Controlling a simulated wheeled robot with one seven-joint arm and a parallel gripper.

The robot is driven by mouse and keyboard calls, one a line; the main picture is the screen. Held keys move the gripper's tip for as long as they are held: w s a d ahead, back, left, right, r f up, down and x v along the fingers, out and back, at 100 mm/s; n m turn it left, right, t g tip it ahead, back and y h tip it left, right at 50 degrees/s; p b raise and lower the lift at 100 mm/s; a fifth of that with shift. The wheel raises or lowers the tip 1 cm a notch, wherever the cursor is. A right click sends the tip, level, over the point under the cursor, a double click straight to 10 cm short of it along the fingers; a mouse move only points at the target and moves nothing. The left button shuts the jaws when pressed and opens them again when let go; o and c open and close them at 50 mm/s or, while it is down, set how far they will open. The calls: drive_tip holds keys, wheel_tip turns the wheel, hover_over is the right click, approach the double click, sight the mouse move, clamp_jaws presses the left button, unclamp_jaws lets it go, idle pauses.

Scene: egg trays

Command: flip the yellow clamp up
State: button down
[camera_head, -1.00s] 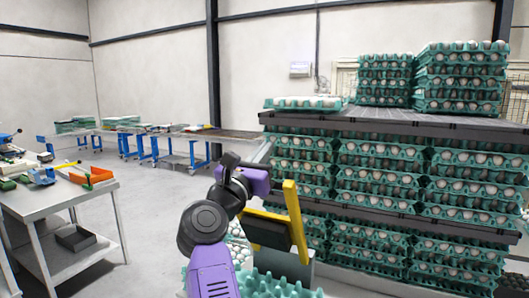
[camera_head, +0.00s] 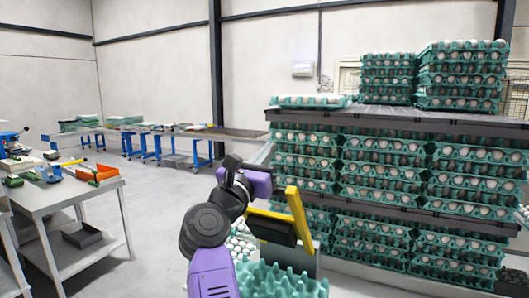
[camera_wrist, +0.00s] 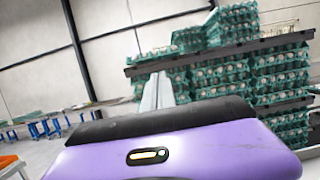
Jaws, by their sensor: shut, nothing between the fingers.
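The yellow clamp (camera_head: 299,222) shows in the head view as a slightly tilted upright yellow bar joined to a flatter yellow bar, with a black block (camera_head: 272,231) below it. My gripper (camera_head: 277,193) is at the end of my purple and black arm, close to the top of the upright bar, and is shut with nothing held. I cannot tell if it touches the bar. In the wrist view my purple and black housing fills the bottom; the fingertips and the clamp do not show there.
Green egg trays (camera_head: 270,282) lie just below the clamp. A tall rack of stacked egg trays (camera_head: 375,170) stands to the right and behind. A grey work table (camera_head: 85,202) with tools and an orange bin (camera_head: 97,174) is at the left. Open floor lies between.

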drive_tip(key=s+a+r+b, duration=0.1)
drive_tip(key=s+a+r, duration=0.2)
drive_tip(key=s, duration=0.5)
drive_tip(key=shift+s+r, duration=0.2)
drive_tip(key=shift+r, duration=0.55)
